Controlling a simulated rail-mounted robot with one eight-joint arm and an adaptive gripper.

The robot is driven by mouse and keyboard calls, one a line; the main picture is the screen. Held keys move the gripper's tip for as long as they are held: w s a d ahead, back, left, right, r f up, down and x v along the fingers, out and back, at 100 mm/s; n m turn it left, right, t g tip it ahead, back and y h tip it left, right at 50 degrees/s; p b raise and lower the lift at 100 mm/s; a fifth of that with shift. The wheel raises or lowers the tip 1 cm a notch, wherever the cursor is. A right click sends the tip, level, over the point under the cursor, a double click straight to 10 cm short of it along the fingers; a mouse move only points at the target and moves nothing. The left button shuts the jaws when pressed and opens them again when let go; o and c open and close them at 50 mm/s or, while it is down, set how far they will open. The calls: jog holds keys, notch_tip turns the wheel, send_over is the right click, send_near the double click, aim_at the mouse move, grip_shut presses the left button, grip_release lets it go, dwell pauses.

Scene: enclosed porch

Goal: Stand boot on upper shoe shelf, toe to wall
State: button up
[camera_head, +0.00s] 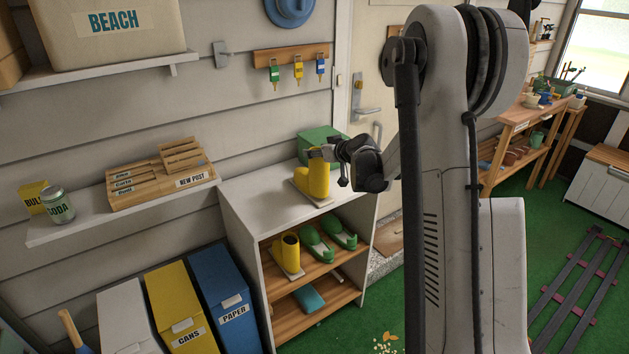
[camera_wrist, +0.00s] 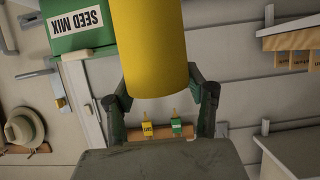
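A yellow boot (camera_head: 313,182) stands upright on the white top of the shoe cabinet (camera_head: 252,203), over a pale flat piece (camera_head: 301,191). My gripper (camera_head: 322,153) reaches it from the right at the upper shaft. In the wrist view, my gripper's fingers (camera_wrist: 158,85) lie at both sides of the yellow boot (camera_wrist: 150,45) and appear to touch it. Whether the boot is lifted slightly cannot be told. A second yellow boot (camera_head: 287,254) stands on the upper shoe shelf (camera_head: 304,270), left of a pair of green shoes (camera_head: 316,243).
A green seed mix box (camera_head: 318,141) stands behind the boot on the cabinet top; its label shows in the wrist view. A teal item (camera_head: 309,298) lies on the lower shelf. Key tags (camera_head: 297,69) hang above. Recycling bins (camera_head: 180,307) stand left of the cabinet.

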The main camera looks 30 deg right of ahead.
grip_shut()
jog(key=shift+r, duration=0.15)
